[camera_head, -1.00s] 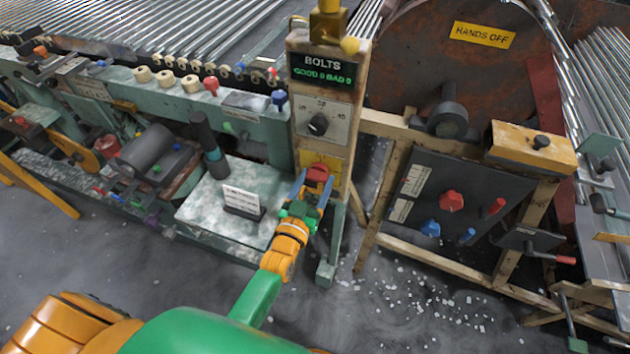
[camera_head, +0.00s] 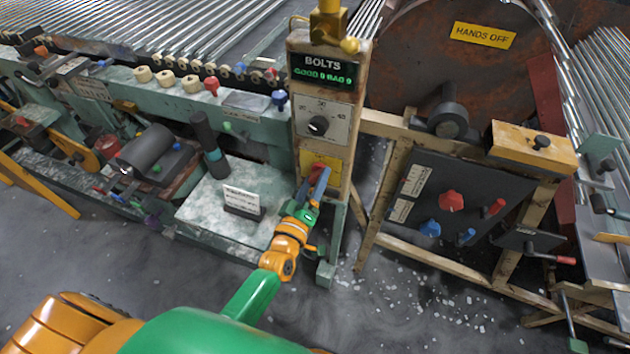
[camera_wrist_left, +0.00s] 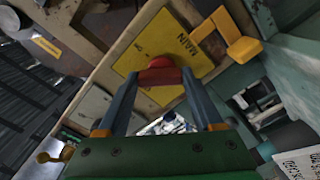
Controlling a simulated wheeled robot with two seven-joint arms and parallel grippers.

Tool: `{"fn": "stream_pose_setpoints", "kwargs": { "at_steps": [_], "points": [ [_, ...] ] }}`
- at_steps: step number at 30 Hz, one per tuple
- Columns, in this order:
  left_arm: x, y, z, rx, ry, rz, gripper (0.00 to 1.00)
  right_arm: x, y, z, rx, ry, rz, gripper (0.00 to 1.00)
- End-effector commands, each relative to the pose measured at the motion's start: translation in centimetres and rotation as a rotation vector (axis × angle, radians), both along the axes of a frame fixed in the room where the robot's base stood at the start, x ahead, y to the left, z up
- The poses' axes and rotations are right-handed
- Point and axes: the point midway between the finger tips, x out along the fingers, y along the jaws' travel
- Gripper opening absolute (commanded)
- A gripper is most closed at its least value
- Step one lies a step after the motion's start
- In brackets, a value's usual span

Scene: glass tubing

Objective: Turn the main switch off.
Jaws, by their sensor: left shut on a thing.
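The main switch is a red handle (camera_wrist_left: 160,74) on a yellow plate (camera_wrist_left: 162,50) marked MAIN, seen in the left wrist view. My left gripper (camera_head: 318,181) reaches up to the plate from below. In the left wrist view the fingertips (camera_wrist_left: 163,78) are shut on the red handle, one finger on each side. My right gripper is not in view.
A yellow bracket (camera_wrist_left: 225,35) stands close beside the plate. A dark panel (camera_head: 415,205) with red and blue knobs is to the right.

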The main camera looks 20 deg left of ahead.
Motion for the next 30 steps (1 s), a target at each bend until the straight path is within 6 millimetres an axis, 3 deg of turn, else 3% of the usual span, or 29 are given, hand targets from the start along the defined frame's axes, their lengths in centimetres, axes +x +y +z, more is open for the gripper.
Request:
{"fn": "stream_pose_setpoints", "kwargs": {
  "at_steps": [15, 30],
  "points": [
    [-0.1, 0.1, -0.2, -0.459, 0.02, 0.0, 0.12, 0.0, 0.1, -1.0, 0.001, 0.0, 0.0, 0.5],
    [-0.1, 0.2, -0.2, -0.687, 0.029, -0.001, 0.12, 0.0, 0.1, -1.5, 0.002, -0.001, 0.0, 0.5]
  ]
}}
